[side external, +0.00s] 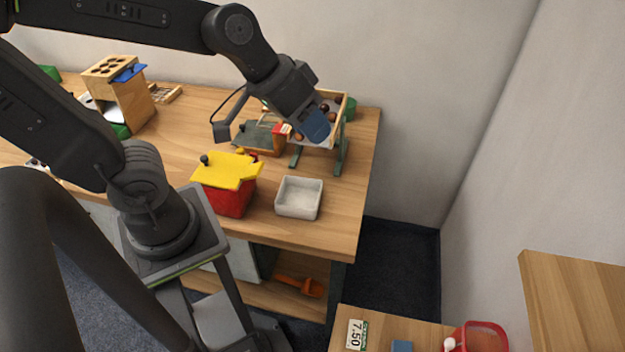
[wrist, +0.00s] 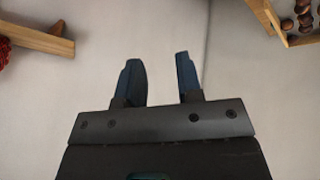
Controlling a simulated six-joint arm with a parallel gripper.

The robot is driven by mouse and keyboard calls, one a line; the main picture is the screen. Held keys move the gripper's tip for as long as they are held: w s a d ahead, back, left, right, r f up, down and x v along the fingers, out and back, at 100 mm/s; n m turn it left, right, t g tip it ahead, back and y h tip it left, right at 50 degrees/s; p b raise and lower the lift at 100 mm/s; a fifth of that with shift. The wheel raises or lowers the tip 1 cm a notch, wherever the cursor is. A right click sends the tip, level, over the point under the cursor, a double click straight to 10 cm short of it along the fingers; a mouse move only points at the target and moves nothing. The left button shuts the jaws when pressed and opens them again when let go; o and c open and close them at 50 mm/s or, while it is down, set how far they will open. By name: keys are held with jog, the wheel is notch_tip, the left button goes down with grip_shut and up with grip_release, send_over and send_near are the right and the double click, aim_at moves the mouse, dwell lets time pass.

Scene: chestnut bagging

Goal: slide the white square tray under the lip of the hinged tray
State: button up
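The white square tray (side external: 299,211) sits on the table near its front right edge and looks empty. The hinged tray (side external: 342,100), wooden and holding chestnuts, stands on green legs behind it, at the back right of the table. My gripper (side external: 314,125), with blue fingers, is in front of the hinged tray in the side view and hides part of it. In the wrist view my gripper (wrist: 158,78) has its two fingers apart with nothing between them. A corner of the hinged tray (wrist: 270,18) with chestnuts shows at top right there. The white tray cannot be made out in the wrist view.
A red box with a yellow lid (side external: 229,196) stands left of the white tray. A grey-green board (side external: 258,136) and small wooden parts lie behind it. A wooden holder (side external: 122,98) stands at the back left. Bare tabletop lies right of the white tray.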

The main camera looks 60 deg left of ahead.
aim_at(299, 197)
jog(key=w+d+f+n, duration=0.1)
jog(key=w+f+n, duration=0.2)
jog(key=w+f, duration=0.3)
jog(key=a+f+n+g+y, duration=0.1)
jog(key=a+f+n+y, duration=0.2)
jog(key=f, duration=0.5)
jog(key=a+f+n+g+y, duration=0.2)
jog(key=a+f+n+y, duration=0.1)
jog(key=a+f, duration=0.3)
jog(key=shift+x, duration=1)
jog(key=shift+f, duration=0.1)
jog(key=shift+x, duration=6.8)
jog(key=shift+s, duration=0.15)
jog(key=shift+c, duration=0.5)
grip_shut()
